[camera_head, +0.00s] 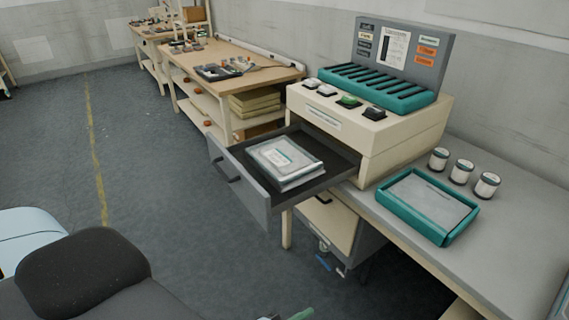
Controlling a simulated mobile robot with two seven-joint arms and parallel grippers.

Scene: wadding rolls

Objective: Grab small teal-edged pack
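A small pale pack (284,158) with a teal band and a printed label lies flat in the open grey drawer (240,190). It appears to rest on another pale pack, with edges showing at the front and right. The drawer is pulled out from under a cream cabinet (375,135), and its dark floor shows around the pack. Neither of my grippers can be made out in this view, and nothing is touching the pack.
A teal tray (398,207) with a flat grey sheet sits on the grey counter (500,240), before several white jars (462,172). A teal slotted rack (385,90) tops the cabinet. Wooden benches (235,60) stand behind. Floor left of the drawer is open.

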